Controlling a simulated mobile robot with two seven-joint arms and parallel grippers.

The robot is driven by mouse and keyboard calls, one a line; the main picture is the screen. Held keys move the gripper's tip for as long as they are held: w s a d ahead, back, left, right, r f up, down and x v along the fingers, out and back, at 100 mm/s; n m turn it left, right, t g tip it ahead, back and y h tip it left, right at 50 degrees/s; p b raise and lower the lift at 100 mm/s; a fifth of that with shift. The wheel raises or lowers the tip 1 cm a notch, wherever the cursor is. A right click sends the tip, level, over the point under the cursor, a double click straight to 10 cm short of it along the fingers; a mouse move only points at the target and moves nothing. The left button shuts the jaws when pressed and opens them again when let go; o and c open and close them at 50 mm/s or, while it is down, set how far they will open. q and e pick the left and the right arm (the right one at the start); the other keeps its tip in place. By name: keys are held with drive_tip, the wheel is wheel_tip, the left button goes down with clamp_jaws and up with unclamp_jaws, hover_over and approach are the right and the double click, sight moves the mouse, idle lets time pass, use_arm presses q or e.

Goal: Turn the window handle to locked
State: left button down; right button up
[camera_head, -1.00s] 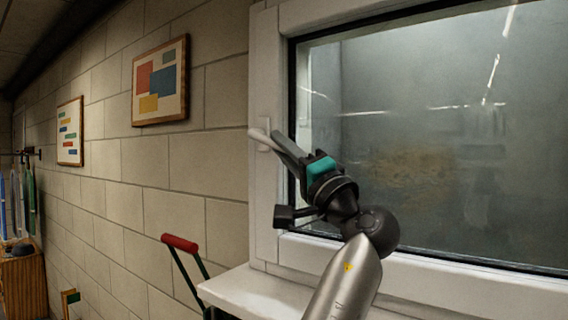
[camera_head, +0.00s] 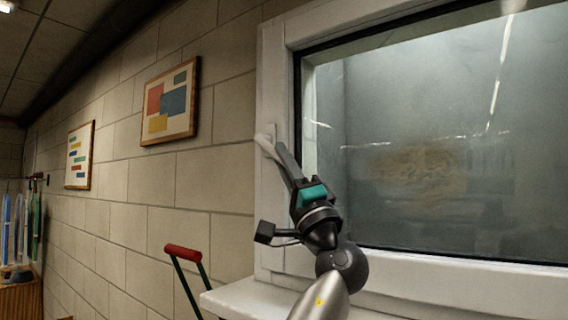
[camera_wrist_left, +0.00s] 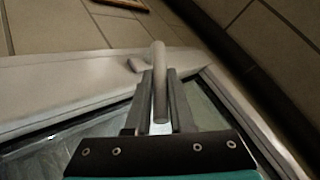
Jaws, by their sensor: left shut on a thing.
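The white window handle (camera_head: 265,144) is on the left side of the white window frame (camera_head: 271,215). The fingers hide part of the handle in the head view. My right gripper is in neither view.
The window pane (camera_head: 420,150) fills the right side. A white sill (camera_head: 240,300) juts out below. A red-gripped handle (camera_head: 183,252) on dark green bars stands at the lower left. Two framed pictures (camera_head: 170,101) hang on the block wall.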

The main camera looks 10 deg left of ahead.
use_arm(q)
drive_tip(key=c, duration=0.8)
unclamp_jaws()
drive_tip(key=b+v, duration=0.1)
drive_tip(key=v, duration=0.6)
drive_tip(key=shift+s+d+f+b, duration=0.1)
drive_tip(key=shift+d+f+b, duration=0.1)
drive_tip(key=shift+b, duration=0.2)
drive_tip(key=shift+a, duration=0.1)
drive_tip(key=shift+c, duration=0.2)
